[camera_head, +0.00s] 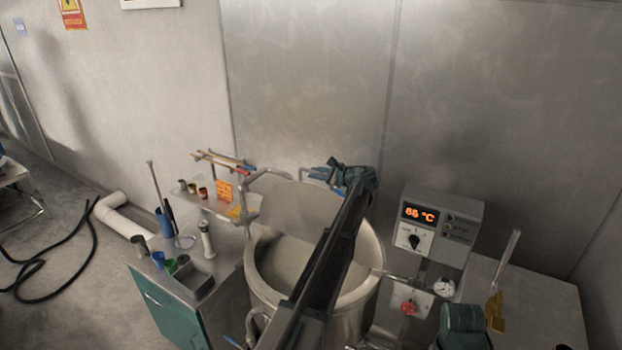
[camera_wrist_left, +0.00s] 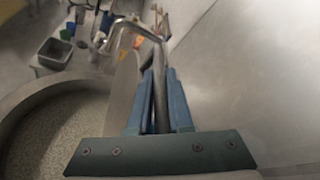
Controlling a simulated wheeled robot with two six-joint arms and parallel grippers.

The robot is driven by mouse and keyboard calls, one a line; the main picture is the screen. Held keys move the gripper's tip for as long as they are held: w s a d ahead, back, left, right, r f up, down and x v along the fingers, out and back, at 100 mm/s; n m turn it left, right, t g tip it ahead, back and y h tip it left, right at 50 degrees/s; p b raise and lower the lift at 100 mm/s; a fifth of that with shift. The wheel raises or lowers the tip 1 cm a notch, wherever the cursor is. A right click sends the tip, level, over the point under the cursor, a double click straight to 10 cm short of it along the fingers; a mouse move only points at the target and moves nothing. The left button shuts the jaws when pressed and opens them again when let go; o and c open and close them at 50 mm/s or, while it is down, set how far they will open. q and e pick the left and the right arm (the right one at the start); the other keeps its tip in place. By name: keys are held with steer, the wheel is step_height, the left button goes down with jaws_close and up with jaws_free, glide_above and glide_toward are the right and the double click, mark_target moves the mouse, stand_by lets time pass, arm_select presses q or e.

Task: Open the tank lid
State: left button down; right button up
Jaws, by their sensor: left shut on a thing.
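The tank (camera_head: 367,285) is a round metal vessel standing open, with pale grainy contents; its rim also shows in the left wrist view (camera_wrist_left: 40,92). The tank lid (camera_head: 298,203) stands raised, roughly upright, at the back of the tank. A bent metal handle bar (camera_head: 262,174) runs along it; the bar also shows in the left wrist view (camera_wrist_left: 123,27). My left gripper (camera_head: 322,176) is behind the tank, its blue fingers (camera_wrist_left: 160,95) shut around the bar. My left arm hides part of the lid and tank. My right gripper's fingers are not seen.
A metal wall is close behind the lid. A cart (camera_head: 170,300) with cups and tools stands left. A black hose (camera_head: 50,262) lies on the floor.

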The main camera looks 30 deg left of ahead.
arm_select(q)
steer(key=shift+w+m+g, duration=0.3)
steer(key=shift+w+m, duration=0.1)
steer(key=shift+w, duration=1.45)
steer(key=c, duration=0.8)
jaws_free()
steer(key=shift+c, duration=0.2)
steer(key=s+d, duration=0.3)
steer(key=d, duration=0.9)
steer(key=shift+d+r+p, duration=0.2)
steer(key=shift+d+p, duration=0.15)
steer(key=shift+d, duration=0.05)
